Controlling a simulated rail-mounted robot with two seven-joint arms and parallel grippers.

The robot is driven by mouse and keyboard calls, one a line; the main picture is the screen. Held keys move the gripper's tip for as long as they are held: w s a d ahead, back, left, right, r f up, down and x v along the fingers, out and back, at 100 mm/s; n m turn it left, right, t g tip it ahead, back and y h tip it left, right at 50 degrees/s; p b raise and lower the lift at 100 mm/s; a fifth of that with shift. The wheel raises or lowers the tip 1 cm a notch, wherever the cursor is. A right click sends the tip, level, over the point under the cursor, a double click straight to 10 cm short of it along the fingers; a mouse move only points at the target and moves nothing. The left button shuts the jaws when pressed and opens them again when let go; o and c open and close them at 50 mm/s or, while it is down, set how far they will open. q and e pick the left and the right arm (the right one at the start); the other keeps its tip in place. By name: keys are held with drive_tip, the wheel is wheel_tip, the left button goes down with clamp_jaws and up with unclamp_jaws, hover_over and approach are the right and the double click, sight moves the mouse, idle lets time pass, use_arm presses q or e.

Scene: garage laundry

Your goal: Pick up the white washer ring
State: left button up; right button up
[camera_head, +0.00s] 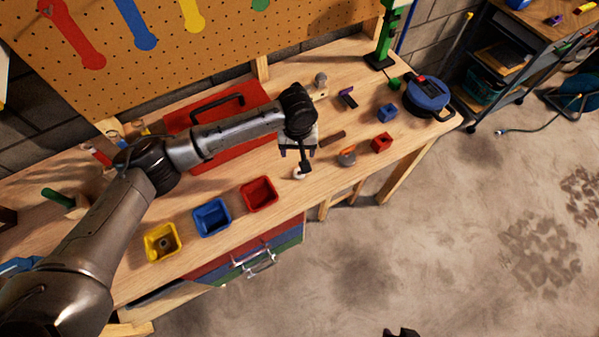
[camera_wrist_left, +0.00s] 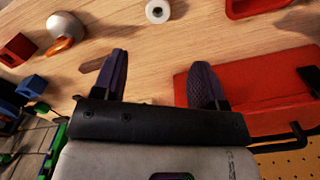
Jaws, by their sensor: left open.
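The white washer ring (camera_head: 298,175) lies on the wooden workbench near its front edge, partly hidden by my left gripper in the head view. In the left wrist view the ring (camera_wrist_left: 158,11) lies flat at the top edge, with its dark hole showing. My left gripper (camera_head: 303,165) is above the bench close to the ring. Its two dark fingers (camera_wrist_left: 161,64) are apart with nothing between them, and the ring is beyond their tips, roughly in line with the gap. A small dark piece at the bottom edge of the head view may be my right gripper (camera_head: 402,332).
Red (camera_head: 259,194), blue (camera_head: 212,217) and yellow (camera_head: 161,242) bins stand left of the ring. A red toolbox (camera_head: 197,158) lies behind my arm. A grey knob-like item (camera_head: 347,158) with orange and a red block (camera_head: 381,143) are to the right. The pegboard rises behind.

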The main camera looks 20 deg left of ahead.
sight(299, 173)
use_arm(q)
wheel_tip(299, 173, down, 12)
drive_tip(key=shift+w+d+f+b, duration=0.15)
drive_tip(key=shift+b, duration=0.3)
drive_tip(key=shift+c, duration=0.5)
drive_tip(key=c, duration=0.9)
